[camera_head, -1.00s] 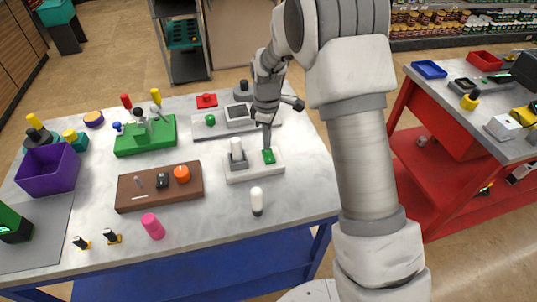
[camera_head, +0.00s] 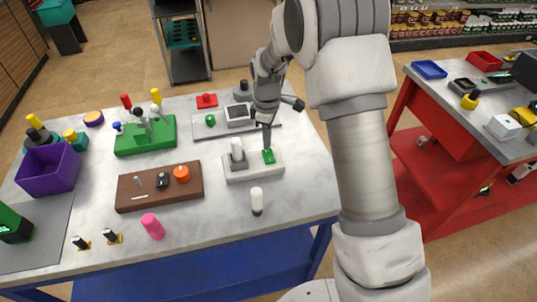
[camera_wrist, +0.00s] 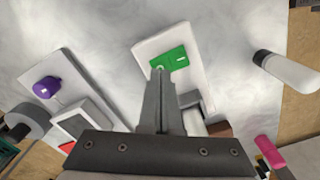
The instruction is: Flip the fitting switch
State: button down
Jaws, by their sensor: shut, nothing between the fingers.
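The white base block (camera_head: 250,172) lies on the table in front of my arm and also shows in the wrist view (camera_wrist: 193,45). A green switch plate (camera_head: 268,157) is set in its right part; in the wrist view the plate (camera_wrist: 178,58) bears small white marks. A white cylinder (camera_head: 236,147) stands in a grey holder (camera_head: 238,161) on the block's left part. My gripper (camera_head: 266,146) points down, shut and empty, with its tips (camera_wrist: 160,72) at the edge of the green plate. They overlap a pale round mark there; I cannot tell whether they touch it.
A brown board (camera_head: 160,190) with an orange knob (camera_head: 182,174) lies to the left. Behind is a grey panel (camera_head: 220,128) with a screen. Bare tabletop (camera_head: 300,180) lies to the right.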

jog(key=shift+f+b, duration=0.65)
jog(key=shift+f, duration=0.3)
dwell(0.6)
jog(key=shift+r, duration=0.1)
jog(key=shift+r+p, duration=2.2)
jog(key=shift+r, duration=1.25)
